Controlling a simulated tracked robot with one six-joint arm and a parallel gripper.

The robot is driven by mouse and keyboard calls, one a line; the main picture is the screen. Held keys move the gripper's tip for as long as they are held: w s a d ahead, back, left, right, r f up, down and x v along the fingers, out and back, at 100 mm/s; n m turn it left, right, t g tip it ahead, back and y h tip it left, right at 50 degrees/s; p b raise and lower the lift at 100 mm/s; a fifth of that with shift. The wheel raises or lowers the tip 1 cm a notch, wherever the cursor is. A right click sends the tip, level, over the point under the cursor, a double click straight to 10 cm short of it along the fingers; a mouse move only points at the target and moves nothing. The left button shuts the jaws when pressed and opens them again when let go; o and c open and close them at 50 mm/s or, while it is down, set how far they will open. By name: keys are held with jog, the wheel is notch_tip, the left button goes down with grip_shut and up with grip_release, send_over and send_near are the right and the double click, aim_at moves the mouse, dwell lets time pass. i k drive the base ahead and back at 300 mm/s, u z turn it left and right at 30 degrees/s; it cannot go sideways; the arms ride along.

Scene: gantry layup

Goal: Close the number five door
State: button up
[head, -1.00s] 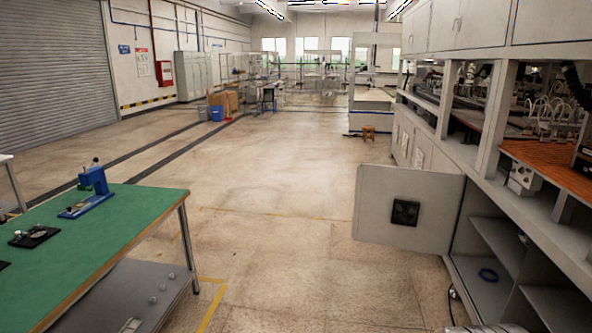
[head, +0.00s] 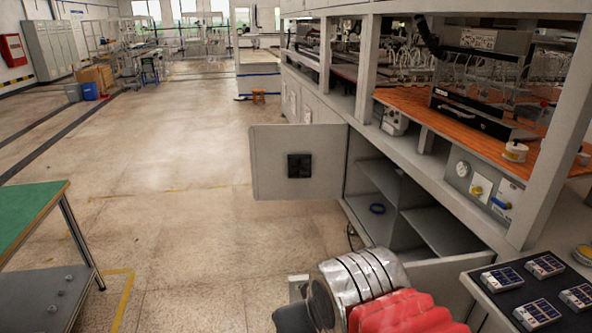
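A grey cabinet door (head: 270,150) with a black square fitting (head: 299,166) stands wide open, swung out into the aisle from the long grey cabinet on the right. No number is readable on it, so I cannot tell if it is number five. My arm shows at the bottom, in silver and red wrapping. My gripper is not visible.
A green-topped table (head: 30,215) is at the left edge. A dark panel with several small boxes (head: 540,290) is at the lower right. The floor (head: 190,200) between table and door is clear.

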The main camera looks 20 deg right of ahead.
aim_at(272, 146)
jog(key=k, duration=1.6)
jog(key=u, duration=0.35)
jog(key=i, duration=2.7)
